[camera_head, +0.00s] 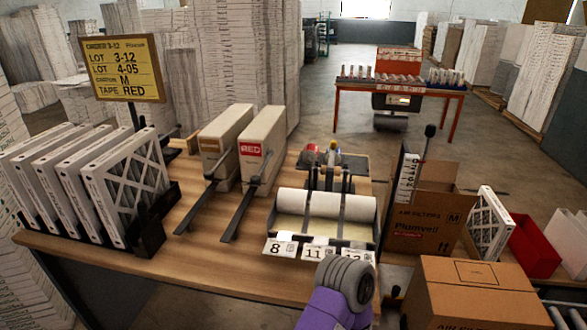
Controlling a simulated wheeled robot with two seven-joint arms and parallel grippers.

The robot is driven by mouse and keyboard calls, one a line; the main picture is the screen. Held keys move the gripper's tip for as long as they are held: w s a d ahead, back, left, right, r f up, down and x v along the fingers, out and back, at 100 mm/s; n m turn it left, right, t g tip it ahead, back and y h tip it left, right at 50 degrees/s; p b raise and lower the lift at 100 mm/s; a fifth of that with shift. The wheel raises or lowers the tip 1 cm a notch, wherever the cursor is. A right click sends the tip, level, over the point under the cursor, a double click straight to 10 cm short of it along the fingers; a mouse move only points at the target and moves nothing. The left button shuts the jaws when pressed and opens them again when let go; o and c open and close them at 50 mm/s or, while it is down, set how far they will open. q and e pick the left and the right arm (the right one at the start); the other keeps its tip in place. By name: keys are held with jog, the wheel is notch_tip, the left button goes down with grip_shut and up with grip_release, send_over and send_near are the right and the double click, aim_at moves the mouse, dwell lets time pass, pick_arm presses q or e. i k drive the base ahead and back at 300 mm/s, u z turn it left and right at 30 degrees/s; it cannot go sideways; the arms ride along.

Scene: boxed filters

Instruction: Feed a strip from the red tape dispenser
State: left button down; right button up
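The red tape dispenser (263,142) is a tall cream box with a red "RED" label, standing on the wooden table. A long dark lever (243,208) slopes from its front toward the near edge. A similar cream dispenser (222,134) with a tan label stands just left of it, with its own dark lever (199,203). No strip of tape can be made out at the red dispenser. A purple and grey part of my arm shows at the bottom centre, in front of the table. Neither of my grippers is in view.
Filters (118,195) stand in a rack at left by a yellow order sign (122,68) reading "TAPE RED". White rolls (325,206) with number tags are right of the dispensers. Cartons (475,295), an open box (425,217) and a red bin (533,246) are at right.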

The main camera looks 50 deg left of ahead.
aim_at(255, 180)
jog(key=k, duration=0.75)
jog(key=u, duration=0.95)
jog(key=i, duration=0.5)
